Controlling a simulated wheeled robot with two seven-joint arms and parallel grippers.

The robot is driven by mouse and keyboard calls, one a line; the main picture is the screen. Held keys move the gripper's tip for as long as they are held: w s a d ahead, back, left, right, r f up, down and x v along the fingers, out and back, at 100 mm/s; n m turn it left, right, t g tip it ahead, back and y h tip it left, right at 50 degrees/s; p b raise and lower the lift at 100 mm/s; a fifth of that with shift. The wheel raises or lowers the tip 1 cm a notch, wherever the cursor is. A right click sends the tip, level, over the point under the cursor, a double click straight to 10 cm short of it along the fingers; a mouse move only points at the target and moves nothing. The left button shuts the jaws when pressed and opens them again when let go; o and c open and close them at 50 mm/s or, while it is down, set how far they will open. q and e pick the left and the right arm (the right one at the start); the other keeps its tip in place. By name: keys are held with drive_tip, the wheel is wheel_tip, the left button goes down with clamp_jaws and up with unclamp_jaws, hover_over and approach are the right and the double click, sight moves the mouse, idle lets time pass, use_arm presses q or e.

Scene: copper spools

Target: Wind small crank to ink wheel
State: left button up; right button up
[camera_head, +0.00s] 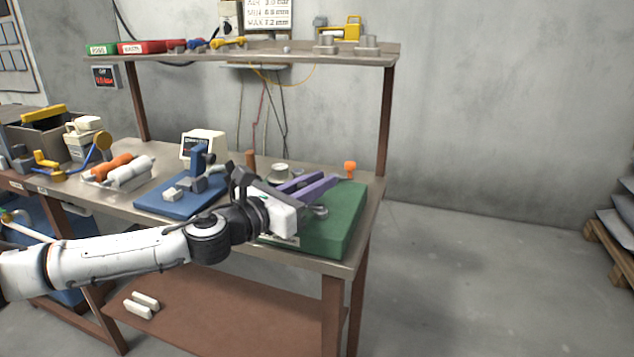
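My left arm reaches in from the left, and its gripper (322,181) is over the green block (345,222) at the right end of the bench. Its two purple fingers stand apart, with nothing visible between them. A small round metal part (320,211) sits on the green block just below the fingers. An orange knob (350,167) stands upright behind the block. I cannot tell which part is the small crank or the ink wheel. The gripper and wrist hide part of the block. My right gripper is not in view.
A blue-based device (180,203) stands left of my wrist, with a cream display box (203,142) behind it. Orange and white rollers (130,171) lie further left. A shelf (270,57) with small items spans the bench's back.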

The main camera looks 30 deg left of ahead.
use_arm(q)
clamp_jaws()
